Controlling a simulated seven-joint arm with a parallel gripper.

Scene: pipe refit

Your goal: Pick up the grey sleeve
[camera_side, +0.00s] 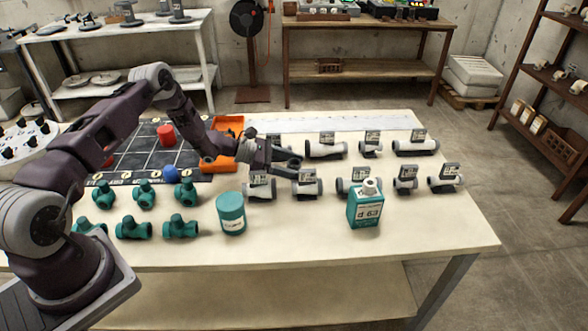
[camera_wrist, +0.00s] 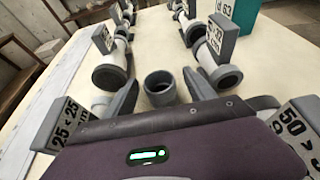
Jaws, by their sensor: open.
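A short grey sleeve (camera_wrist: 161,90) stands on the table with its round open end facing up, in the middle of the wrist view. My gripper (camera_wrist: 161,78) is open, with one finger on the left and one on the right of the sleeve. Gaps show between the fingers and the sleeve; the height of the fingertips above the table is hard to tell. In the side view my gripper (camera_side: 291,163) is low over the table between two rows of grey pipe fittings. I cannot make out the sleeve there; the gripper seems to hide it.
Tagged grey fittings stand close by, in a back row (camera_side: 325,149) and a front row (camera_side: 306,187). A teal bottle (camera_side: 365,207), a teal tin (camera_side: 231,214) and teal fittings (camera_side: 133,229) are nearer the front. An orange tray (camera_side: 219,164) and dark grid mat (camera_side: 131,149) lie left.

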